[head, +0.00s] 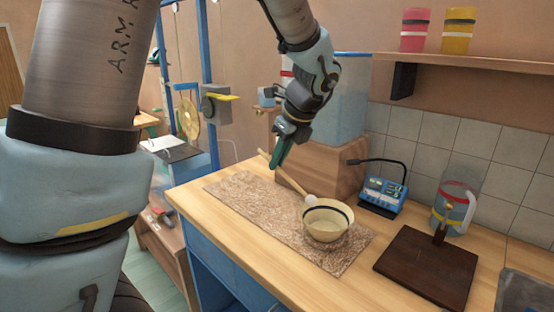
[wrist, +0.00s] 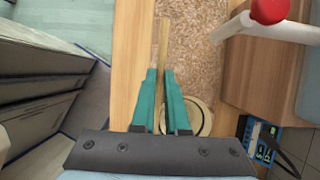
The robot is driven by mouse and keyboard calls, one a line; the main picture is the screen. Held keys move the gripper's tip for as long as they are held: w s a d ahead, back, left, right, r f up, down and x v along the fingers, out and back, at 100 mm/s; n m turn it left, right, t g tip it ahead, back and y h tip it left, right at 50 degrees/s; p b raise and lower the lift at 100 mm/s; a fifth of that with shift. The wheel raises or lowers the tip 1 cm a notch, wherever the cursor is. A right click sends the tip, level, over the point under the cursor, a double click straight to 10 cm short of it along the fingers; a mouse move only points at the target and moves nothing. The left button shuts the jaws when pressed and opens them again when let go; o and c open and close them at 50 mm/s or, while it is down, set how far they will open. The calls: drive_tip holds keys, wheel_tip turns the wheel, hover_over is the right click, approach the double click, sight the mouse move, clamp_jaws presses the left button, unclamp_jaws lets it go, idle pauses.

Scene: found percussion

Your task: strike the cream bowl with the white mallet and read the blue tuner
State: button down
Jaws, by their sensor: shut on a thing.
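The cream bowl (head: 327,222), with a dark band below its rim, stands upright on the brown speckled mat (head: 240,201). It also shows in the wrist view (wrist: 200,116), partly hidden by a finger. My gripper (head: 279,161) is shut on the wooden handle of the white mallet (head: 293,184), behind and left of the bowl. The mallet slants down to its white head at the bowl's far-left rim; I cannot tell whether they touch. In the wrist view the handle (wrist: 163,42) runs between my teal fingers; the head is hidden. The blue tuner (head: 382,194) stands right of the bowl; its reading is too small to read.
A dark brown board (head: 425,266) lies right of the bowl. A clear jug (head: 453,206) stands behind it. A wooden block (head: 322,172) is close behind my gripper. A shelf (head: 470,63) with a pink and a yellow cup is on the wall.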

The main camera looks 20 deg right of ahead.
wheel_tip(320, 180, down, 5)
drive_tip(key=t+b, duration=0.1)
drive_tip(key=b, duration=0.3)
drive_tip(key=shift+y, duration=0.4)
drive_tip(key=r+p, duration=0.4)
drive_tip(key=s+r+p, duration=0.1)
drive_tip(key=r+p, duration=0.2)
drive_tip(key=shift+d, duration=0.2)
drive_tip(key=shift+w+f, duration=0.1)
drive_tip(key=shift+f, duration=0.1)
